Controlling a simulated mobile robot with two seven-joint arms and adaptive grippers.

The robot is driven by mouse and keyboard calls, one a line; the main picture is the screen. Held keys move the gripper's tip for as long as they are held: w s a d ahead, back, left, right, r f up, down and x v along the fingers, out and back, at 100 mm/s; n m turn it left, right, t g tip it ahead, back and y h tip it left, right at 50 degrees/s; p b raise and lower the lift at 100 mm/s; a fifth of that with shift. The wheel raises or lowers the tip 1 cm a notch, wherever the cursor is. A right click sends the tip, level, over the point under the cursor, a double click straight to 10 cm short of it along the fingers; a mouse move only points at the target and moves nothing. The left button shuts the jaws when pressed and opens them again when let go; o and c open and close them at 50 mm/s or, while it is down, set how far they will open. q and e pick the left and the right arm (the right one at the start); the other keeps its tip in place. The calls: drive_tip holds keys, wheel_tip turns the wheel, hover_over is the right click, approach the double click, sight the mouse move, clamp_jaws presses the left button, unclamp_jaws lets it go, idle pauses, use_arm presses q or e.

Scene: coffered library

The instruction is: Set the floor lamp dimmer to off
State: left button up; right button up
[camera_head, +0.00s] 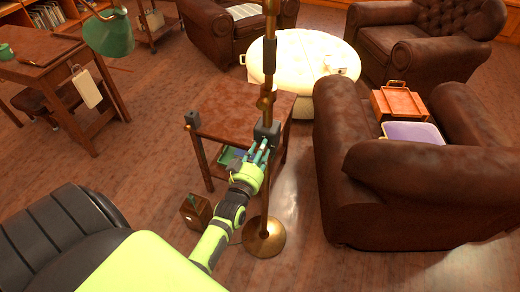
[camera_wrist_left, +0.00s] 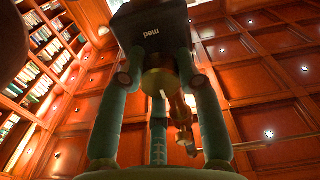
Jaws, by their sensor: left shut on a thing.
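The floor lamp's brass pole (camera_head: 269,90) rises from a round brass base (camera_head: 263,239) in front of a side table. A dark dimmer box (camera_head: 267,132) is fixed on the pole; it fills the top of the left wrist view (camera_wrist_left: 150,25), with the word "med" upside down on it. Below the box is a brass-coloured knob (camera_wrist_left: 161,82). My left gripper (camera_head: 261,150) is at the underside of the box, its teal fingers on both sides of the knob. In the wrist view the gripper (camera_wrist_left: 160,70) is shut on the knob. My right gripper is out of view.
The side table (camera_head: 225,105) stands close behind the pole. A leather armchair (camera_head: 375,175) is close on the right, holding trays. A small wooden box (camera_head: 196,212) is on the floor left of the lamp base. A white round ottoman (camera_head: 310,55) stands behind.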

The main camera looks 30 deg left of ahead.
use_arm(q)
drive_tip(key=o, duration=1.1)
drive_tip(key=shift+f, duration=0.1)
drive_tip(key=shift+o, duration=0.2)
drive_tip(key=shift+s, duration=0.1)
drive_tip(key=v, duration=1.1)
drive_tip(key=shift+s, duration=0.4)
drive_tip(key=s+d+f+m+g+h, duration=0.2)
drive_tip(key=s+d+f+g, duration=0.1)
drive_tip(key=f, duration=0.7)
drive_tip(key=s+d+f+m+g+h, duration=0.1)
drive_tip(key=s+d+f+g, duration=0.25)
drive_tip(key=f, duration=0.65)
drive_tip(key=s+d+f+m+g+h, duration=0.2)
drive_tip(key=s+d+f, duration=0.15)
drive_tip(key=f, duration=0.55)
drive_tip(key=s+a+f+m+g, duration=0.1)
drive_tip(key=s+f+g, duration=0.3)
drive_tip(key=s, duration=0.6)
drive_tip(key=s+a+f+m+g, duration=0.1)
drive_tip(key=s+a+f+g, duration=0.2)
drive_tip(key=s+f, duration=0.5)
drive_tip(key=s+g, duration=0.1)
drive_tip(key=s, duration=0.1)
drive_tip(key=shift+s+m+y, duration=0.25)
drive_tip(key=shift+m+y, duration=0.05)
